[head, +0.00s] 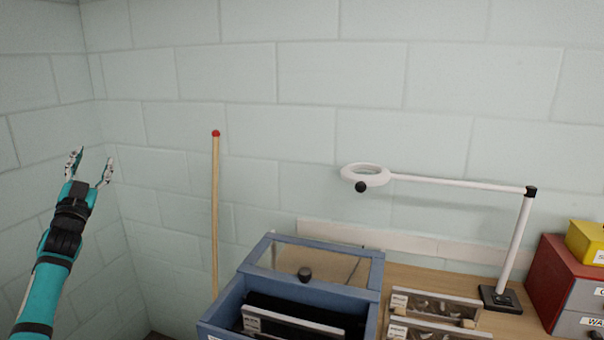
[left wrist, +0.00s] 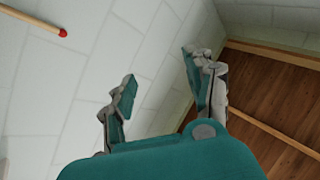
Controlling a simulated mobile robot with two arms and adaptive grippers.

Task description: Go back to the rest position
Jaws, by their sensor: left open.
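My left gripper (head: 91,167) is raised at the left of the head view, in front of the pale block wall. Its two fingers point up and stand apart with nothing between them. In the left wrist view the same gripper (left wrist: 165,88) shows its two teal and grey fingers spread and empty. My right gripper is in neither view.
A wooden pole with a red tip (head: 215,210) stands right of my left gripper. A blue box (head: 232,312), a ring lamp (head: 455,184), labelled holders (head: 434,306) and a red drawer unit (head: 556,280) stand on the wooden bench (head: 400,277). Space around my left gripper is clear.

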